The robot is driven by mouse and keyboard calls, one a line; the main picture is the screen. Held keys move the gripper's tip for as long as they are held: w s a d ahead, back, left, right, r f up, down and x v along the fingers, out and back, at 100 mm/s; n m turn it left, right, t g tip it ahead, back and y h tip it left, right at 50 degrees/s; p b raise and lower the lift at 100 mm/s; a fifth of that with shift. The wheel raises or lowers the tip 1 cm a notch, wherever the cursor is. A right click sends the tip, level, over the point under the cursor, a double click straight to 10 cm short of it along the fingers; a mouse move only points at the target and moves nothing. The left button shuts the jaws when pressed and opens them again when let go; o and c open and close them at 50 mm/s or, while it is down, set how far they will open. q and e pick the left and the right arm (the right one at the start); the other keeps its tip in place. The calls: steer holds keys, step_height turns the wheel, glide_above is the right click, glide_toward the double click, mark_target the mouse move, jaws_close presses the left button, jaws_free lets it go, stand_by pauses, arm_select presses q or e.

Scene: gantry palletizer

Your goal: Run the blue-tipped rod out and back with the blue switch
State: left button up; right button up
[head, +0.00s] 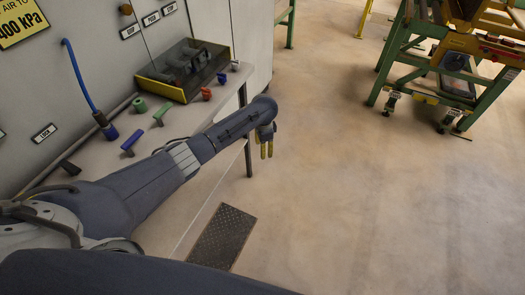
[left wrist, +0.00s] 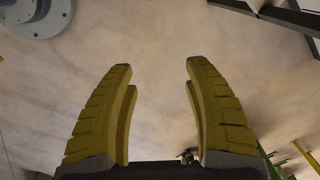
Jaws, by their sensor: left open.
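A blue lever switch (head: 132,142) stands on the grey bench (head: 112,162) at the left of the head view, near a green lever (head: 162,113). My left gripper (head: 267,156) is well to the right of the blue switch, beyond the bench edge and over open floor. Its yellow fingers point down. In the left wrist view the gripper (left wrist: 158,66) is open, with nothing between its fingers. I cannot make out a blue-tipped rod for certain. My right gripper is not in view.
A blue hose with a dark blue end (head: 108,130) comes down to the bench. A clear-covered box (head: 183,72) and several small knobs, one red (head: 206,94), stand farther back. A green-framed machine (head: 455,60) stands far right. The middle floor is clear.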

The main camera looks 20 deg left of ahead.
arm_select(q)
steer(key=shift+s+f, duration=0.3)
steer(key=shift+f, duration=0.45)
steer(key=w+n+t+h, duration=0.1)
steer(key=w+n+t, duration=0.15)
steer(key=w, duration=0.45)
step_height(320, 180, down, 7)
steer(key=a+n+t, duration=0.2)
steer(key=t, duration=0.1)
steer(key=s+a+f+n, duration=0.2)
steer(key=s+a+f, duration=0.1)
steer(key=s+f, duration=1.5)
steer(key=s+a+f+g, duration=0.1)
steer(key=s+f, duration=0.5)
steer(key=s, duration=0.6)
steer(key=s+f, duration=0.7)
steer(key=s, duration=0.4)
steer(key=s+f+g, duration=0.2)
steer(key=s, duration=1.2)
steer(key=s+d+f+g, duration=0.1)
steer(key=s+f, duration=0.1)
steer(key=s, duration=1.2)
steer(key=shift+s+f+n+g+y, duration=0.25)
steer(key=shift+n+g+y, duration=0.1)
steer(key=shift+n+y, duration=0.1)
